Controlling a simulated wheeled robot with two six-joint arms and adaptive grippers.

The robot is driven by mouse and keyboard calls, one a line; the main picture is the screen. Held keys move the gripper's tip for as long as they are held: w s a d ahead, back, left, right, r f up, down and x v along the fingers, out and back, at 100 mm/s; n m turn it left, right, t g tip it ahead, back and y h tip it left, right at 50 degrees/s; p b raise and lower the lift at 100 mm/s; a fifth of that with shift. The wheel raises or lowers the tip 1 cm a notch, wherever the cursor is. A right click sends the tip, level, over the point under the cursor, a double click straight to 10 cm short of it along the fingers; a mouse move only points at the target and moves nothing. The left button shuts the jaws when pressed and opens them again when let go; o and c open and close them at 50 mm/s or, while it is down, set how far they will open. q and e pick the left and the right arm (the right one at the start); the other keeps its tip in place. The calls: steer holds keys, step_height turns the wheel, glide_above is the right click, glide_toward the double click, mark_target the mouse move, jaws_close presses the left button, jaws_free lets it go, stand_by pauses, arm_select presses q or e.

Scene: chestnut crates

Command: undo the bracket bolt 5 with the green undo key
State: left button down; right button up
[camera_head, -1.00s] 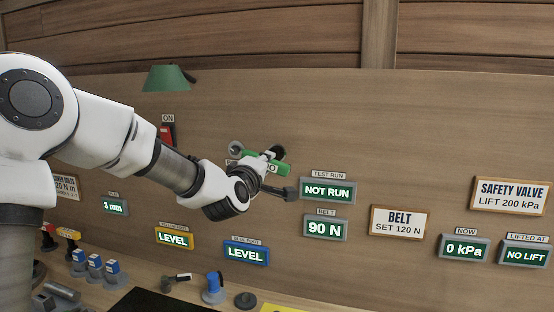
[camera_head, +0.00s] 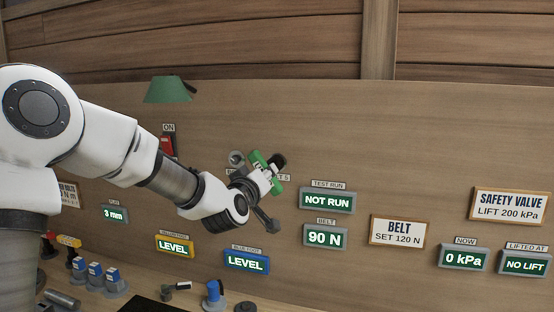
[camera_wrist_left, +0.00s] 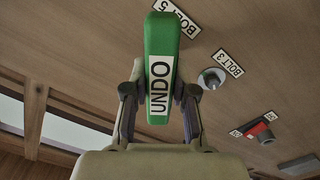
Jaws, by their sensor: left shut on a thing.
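My left gripper (camera_head: 262,180) is shut on the green undo key (camera_head: 256,158), up against the wooden wall panel. In the left wrist view the key (camera_wrist_left: 158,40), with a white UNDO label, stands upright between the two fingers of the gripper (camera_wrist_left: 160,98). The BOLT 5 label (camera_wrist_left: 176,17) is just beside the key's far end. Bolt 5 itself is hidden behind the key, so I cannot see how the key sits on it. My right gripper is not in view.
A grey bolt (camera_wrist_left: 211,78) by the BOLT 3 label (camera_wrist_left: 228,63) is close to the key. A TEST RUN display (camera_head: 327,200) reads NOT RUN, right of my gripper. A green lamp shade (camera_head: 167,90) is above left. Blue-topped parts (camera_head: 96,272) stand on the bench below.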

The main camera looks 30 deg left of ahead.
arm_select(q)
steer(key=shift+m, duration=0.5)
steer(key=shift+f+n+b, duration=0.15)
steer(key=shift+n+b, duration=0.35)
steer(key=shift+n, duration=0.1)
steer(key=n+b, duration=0.2)
steer(key=n, duration=0.1)
steer(key=shift+d+n, duration=0.1)
steer(key=shift+n, duration=0.3)
